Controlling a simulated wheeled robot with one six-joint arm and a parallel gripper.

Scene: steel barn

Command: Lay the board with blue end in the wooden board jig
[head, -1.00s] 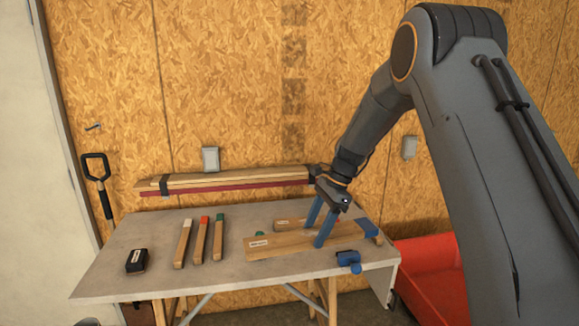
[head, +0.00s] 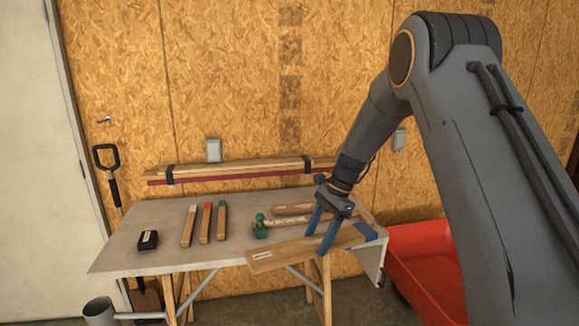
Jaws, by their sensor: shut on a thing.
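My gripper (head: 318,238) is shut on a long wooden board (head: 285,256) with a pale label at its left part and a blue end (head: 365,233) at the right. The board is tilted slightly in the picture and crosses the table's front right edge. Behind it, on the right of the table, lies what looks like the wooden board jig (head: 292,208), with pale wooden strips and a label. The held board and my gripper hide part of it. A green clamp-like piece (head: 260,225) stands at its left end.
The grey worktable (head: 135,232) carries three wooden pieces with a white (head: 188,226), a red (head: 206,223) and a green end (head: 221,222), and a black block (head: 147,241). Long timbers (head: 235,171) hang on the wall behind. A red bin (head: 420,265) stands at the right.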

